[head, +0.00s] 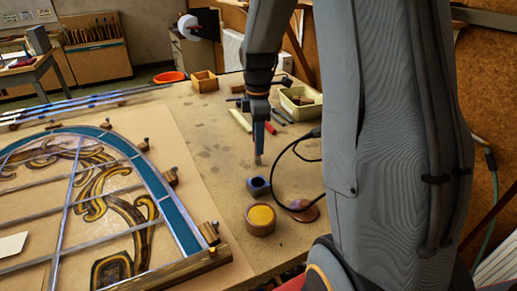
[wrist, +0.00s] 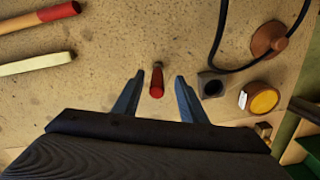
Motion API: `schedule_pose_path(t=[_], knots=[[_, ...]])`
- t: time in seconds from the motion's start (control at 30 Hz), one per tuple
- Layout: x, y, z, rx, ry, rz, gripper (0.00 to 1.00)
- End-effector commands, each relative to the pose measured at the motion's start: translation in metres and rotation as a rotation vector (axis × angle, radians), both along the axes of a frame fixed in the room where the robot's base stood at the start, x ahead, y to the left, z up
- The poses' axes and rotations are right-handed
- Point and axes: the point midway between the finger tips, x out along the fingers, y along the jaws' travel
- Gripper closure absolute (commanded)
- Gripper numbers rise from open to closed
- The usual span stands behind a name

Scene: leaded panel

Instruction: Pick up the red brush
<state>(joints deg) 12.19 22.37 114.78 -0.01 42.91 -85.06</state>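The red brush (wrist: 157,83) shows in the wrist view between the two fingers of my gripper (wrist: 159,77). Its red end is nearest the camera, and a narrower, darker part extends away from it. The fingers are apart, with bare table visible on both sides of the brush, and neither appears to touch it. In the head view my gripper (head: 258,135) points down over the right part of the table, and a thin brownish piece shows just below it, probably part of the brush.
A leaded panel (head: 125,146) fills the left.

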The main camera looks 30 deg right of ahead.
Motion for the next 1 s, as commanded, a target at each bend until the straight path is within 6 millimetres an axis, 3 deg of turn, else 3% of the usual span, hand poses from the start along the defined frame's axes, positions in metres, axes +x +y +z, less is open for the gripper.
schedule_pose_path(t=[0.43,0.77,1.0], knots=[[0.004,-0.001,-0.047,0.000,0.001,-0.002,0.62],[0.004,-0.001,-0.053,0.000,-0.001,-0.003,0.62],[0.004,-0.001,-0.053,0.000,-0.001,-0.003,1.00]])
